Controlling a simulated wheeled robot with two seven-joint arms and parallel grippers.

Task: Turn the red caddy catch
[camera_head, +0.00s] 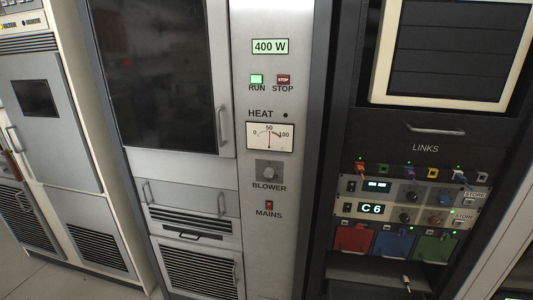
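A red caddy (352,241) sits at the left of a row of three in the dark rack on the right, beside a blue caddy (393,246) and a green caddy (434,249). Small fittings show along the caddies' top edges. The red caddy's catch is too small for me to make out its shape or which way it is turned. Neither of my grippers is in view.
Above the caddies are two units, one with a "C6" display (373,208), and a LINKS panel (425,148) with coloured plugs. Below is a dark recess with a small metallic piece (406,282). A grey cabinet (270,215) with gauge and BLOWER knob stands left.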

